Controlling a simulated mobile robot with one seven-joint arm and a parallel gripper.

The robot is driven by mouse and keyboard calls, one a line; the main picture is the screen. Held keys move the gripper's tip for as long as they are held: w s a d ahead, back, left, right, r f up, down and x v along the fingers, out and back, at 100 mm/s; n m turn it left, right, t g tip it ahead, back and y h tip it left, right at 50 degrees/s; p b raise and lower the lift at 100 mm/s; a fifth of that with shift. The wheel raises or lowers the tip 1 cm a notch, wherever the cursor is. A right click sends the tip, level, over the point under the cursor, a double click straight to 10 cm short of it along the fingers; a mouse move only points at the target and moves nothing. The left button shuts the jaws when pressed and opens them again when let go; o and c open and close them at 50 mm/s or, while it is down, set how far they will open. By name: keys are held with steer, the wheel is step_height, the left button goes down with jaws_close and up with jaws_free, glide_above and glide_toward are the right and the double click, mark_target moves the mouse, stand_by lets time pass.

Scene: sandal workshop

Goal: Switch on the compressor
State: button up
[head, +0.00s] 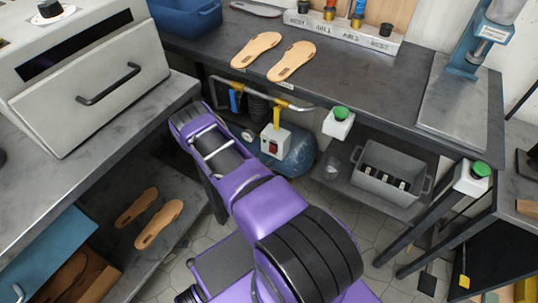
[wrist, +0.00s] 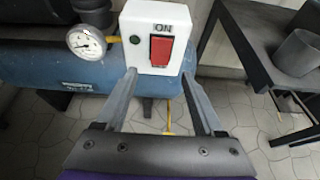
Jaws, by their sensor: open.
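The compressor is a blue tank (head: 299,153) under the dark workbench; in the wrist view its blue side (wrist: 60,66) fills the upper left. Its white switch box (head: 274,139) carries a red switch. In the wrist view the box (wrist: 133,20) stands straight ahead, with a red rocker switch (wrist: 161,50) under the word ON and a small dark green lamp (wrist: 135,39) to its left. My gripper (wrist: 159,73) is open and empty, its fingertips at the lower edge of the box in the picture. Whether they touch it I cannot tell. The head view does not show my fingers.
A pressure gauge (wrist: 86,42) sits left of the box. A grey crate (head: 386,176) stands on a low shelf to the right. Green-topped white boxes (head: 338,125) are on the bench front. Sandal soles (head: 256,49) lie on the bench.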

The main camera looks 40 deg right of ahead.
mark_target(272, 150)
steer(key=b+x, duration=0.1)
steer(key=x, duration=0.5)
steer(key=shift+d+f, duration=0.1)
steer(key=shift+d, duration=0.05)
steer(key=shift+c, duration=0.2)
